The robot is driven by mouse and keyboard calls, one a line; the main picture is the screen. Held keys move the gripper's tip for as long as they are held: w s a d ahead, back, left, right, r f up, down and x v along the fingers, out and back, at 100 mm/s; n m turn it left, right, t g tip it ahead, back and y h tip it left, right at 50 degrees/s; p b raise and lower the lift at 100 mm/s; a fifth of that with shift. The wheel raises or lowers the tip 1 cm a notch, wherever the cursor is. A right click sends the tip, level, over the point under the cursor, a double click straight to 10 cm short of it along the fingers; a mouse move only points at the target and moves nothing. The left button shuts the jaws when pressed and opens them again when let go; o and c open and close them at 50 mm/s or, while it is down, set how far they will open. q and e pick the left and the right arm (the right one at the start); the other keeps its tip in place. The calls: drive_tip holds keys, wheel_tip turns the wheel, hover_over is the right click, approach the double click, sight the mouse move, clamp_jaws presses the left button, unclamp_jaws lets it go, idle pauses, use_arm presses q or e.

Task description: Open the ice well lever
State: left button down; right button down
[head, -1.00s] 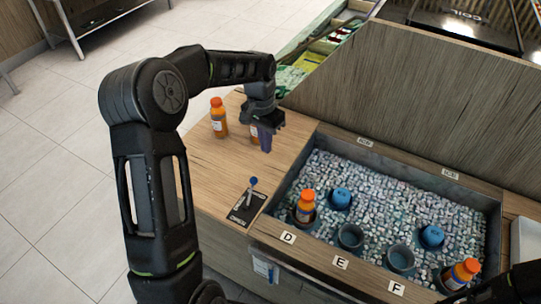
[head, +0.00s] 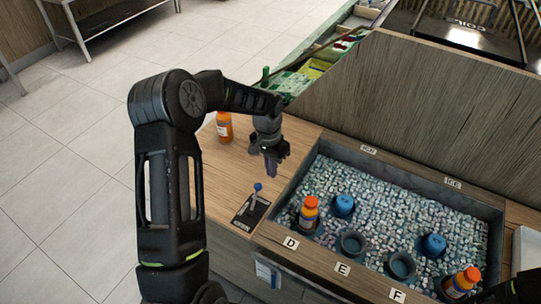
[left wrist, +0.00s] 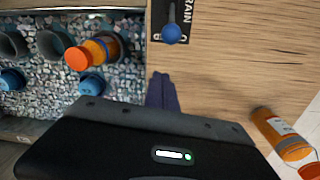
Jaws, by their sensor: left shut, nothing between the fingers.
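The lever (head: 258,188) has a blue ball knob on a thin stem that rises from a black labelled plate (head: 247,215) on the wooden counter, left of the ice well. In the left wrist view the blue knob (left wrist: 171,34) is at the top centre, over the plate marked "RAIN", its first letter cut off. My left gripper (head: 271,171) is shut and empty, pointing down above the counter, a little behind and right of the knob. Its purple fingers (left wrist: 162,92) are apart from the knob. Only a dark piece of my right arm shows at the bottom right corner.
The ice well (head: 400,195) holds ice, orange-capped bottles and blue cups. An orange juice bottle (head: 224,127) stands on the counter behind my left arm; a bottle (left wrist: 285,138) shows in the left wrist view. A tall wooden panel (head: 430,110) rises behind the well.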

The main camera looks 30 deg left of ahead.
sight(255, 198)
use_arm(q)
drive_tip(key=shift+d+f, duration=0.1)
drive_tip(key=shift+f, duration=0.8)
drive_tip(key=s, duration=0.1)
drive_tip(key=s+r+p, duration=0.1)
drive_tip(key=s+p, duration=0.1)
drive_tip(key=shift+s+a+r, duration=0.15)
drive_tip(key=shift+s+a, duration=0.2)
drive_tip(key=shift+a, duration=0.05)
